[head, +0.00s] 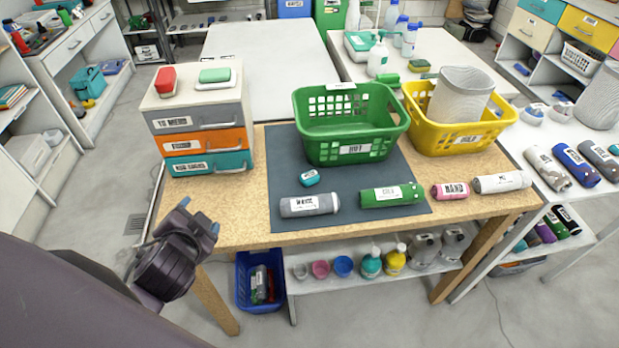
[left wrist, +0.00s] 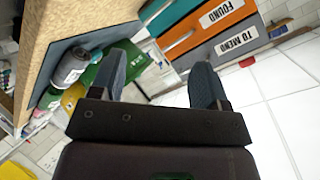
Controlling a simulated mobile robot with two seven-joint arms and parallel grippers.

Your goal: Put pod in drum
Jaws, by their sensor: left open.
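No object is clearly marked as pod or drum. A small teal labelled piece (head: 310,177) lies on the dark mat (head: 290,215). A grey-capped cylinder (head: 310,205) and a green cylinder (head: 391,195) lie in front of it; the grey cylinder also shows in the left wrist view (left wrist: 72,66). A round pale ribbed bin (head: 461,95) stands in the yellow basket (head: 412,95). My left gripper (head: 199,215) is open and empty, off the table's front left edge; its spread fingers show in the left wrist view (left wrist: 163,78). My right gripper is out of view.
A green basket (head: 350,122) stands at the mat's back. A drawer unit (head: 205,140) with grey, orange and teal drawers stands at the table's left. Pink (head: 450,191) and white (head: 502,182) cylinders lie at right. A blue crate (head: 243,285) is on the floor. The front left tabletop is clear.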

